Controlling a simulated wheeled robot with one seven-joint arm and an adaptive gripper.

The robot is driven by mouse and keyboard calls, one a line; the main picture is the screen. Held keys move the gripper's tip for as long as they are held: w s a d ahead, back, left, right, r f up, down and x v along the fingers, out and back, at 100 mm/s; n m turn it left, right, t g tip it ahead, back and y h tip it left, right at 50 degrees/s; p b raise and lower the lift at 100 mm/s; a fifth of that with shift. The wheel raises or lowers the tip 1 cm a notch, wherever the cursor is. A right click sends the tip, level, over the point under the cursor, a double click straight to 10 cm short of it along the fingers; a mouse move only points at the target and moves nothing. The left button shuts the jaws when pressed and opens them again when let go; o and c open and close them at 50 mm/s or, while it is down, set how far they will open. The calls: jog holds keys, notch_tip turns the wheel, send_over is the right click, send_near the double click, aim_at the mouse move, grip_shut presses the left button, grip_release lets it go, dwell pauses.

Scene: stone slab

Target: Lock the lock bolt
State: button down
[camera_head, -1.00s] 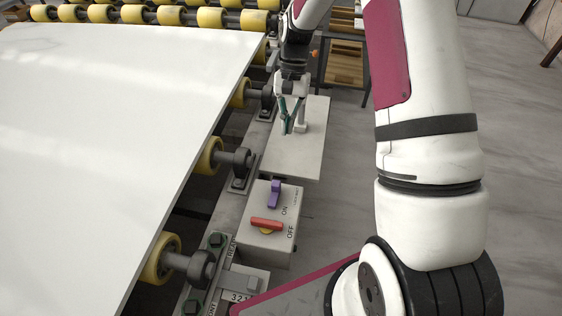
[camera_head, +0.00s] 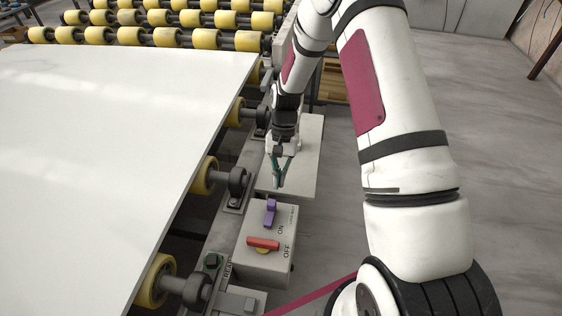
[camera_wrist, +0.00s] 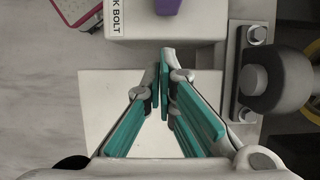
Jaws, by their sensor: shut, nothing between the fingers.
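The purple lock bolt (camera_head: 270,212) stands on top of the grey switch box (camera_head: 247,266), toward its far end. Its purple end also shows at the top edge of the wrist view (camera_wrist: 167,6), beside a label reading "K BOLT" with its start cut off. My gripper (camera_head: 279,184) has teal finger pads and points down over the pale plate, just beyond the box and apart from the bolt. In the wrist view my gripper (camera_wrist: 165,62) has its fingertips together with nothing between them.
The pale plate (camera_head: 306,165) lies beyond the box. A large white slab (camera_head: 100,150) on yellow rollers fills the left. Roller brackets (camera_head: 237,182) stand close to the box. Floor is open at right.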

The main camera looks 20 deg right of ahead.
aim_at(274, 204)
jog(key=shift+s+a+r, duration=0.15)
jog(key=shift+s+a, duration=0.35)
jog(key=shift+s, duration=0.2)
jog(key=shift+s+a+r, duration=0.1)
jog(key=shift+s+a, duration=0.35)
jog(key=shift+s, duration=0.2)
jog(key=s+a+p, duration=0.1)
jog(key=s, duration=0.1)
jog(key=s+a+p, duration=0.1)
jog(key=shift+s+a+r, duration=0.1)
jog(key=shift+s+a, duration=0.1)
jog(key=shift+s, duration=0.2)
